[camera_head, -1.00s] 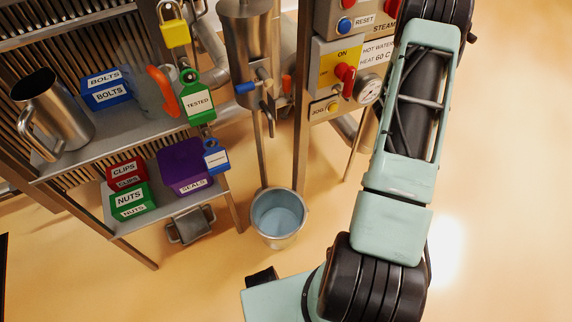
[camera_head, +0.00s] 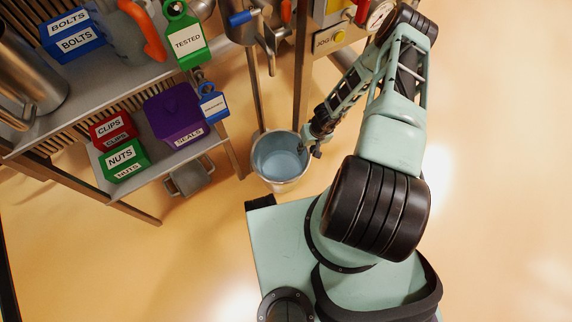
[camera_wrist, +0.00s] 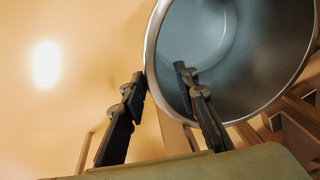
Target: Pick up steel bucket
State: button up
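The steel bucket (camera_head: 284,183) stands upright on the floor below the hopper in the head view, its inside bluish grey. In the wrist view the bucket (camera_wrist: 255,70) fills the upper right, its rim curving down between my fingers. My gripper (camera_wrist: 160,74) is open, with one finger outside the wall and the other over or inside the mouth. Gaps show between the fingers and the rim, and I cannot tell if either touches. In the head view my gripper (camera_head: 309,150) is at the bucket's right rim, its fingertips small and partly hidden.
A shelf unit at left holds a purple seals box (camera_head: 176,118), a green nuts box (camera_head: 125,165), a red clips box (camera_head: 112,128) and a blue bolts box (camera_head: 72,38). The hopper's legs (camera_head: 258,95) stand just behind the bucket. The floor (camera_head: 500,180) at right is clear.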

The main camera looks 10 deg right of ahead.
aim_at(302, 160)
jog(key=f, duration=0.2)
jog(key=f+b, duration=0.2)
jog(key=f, duration=0.1)
jog(key=shift+w+a+f, duration=0.2)
jog(key=shift+a+f, duration=0.1)
jog(key=shift+a, duration=0.1)
notch_tip(302, 160, down, 5)
jog(key=shift+a+f+b, duration=0.1)
jog(key=shift+b, duration=1.1)
jog(key=shift+c, duration=0.3)
grip_shut()
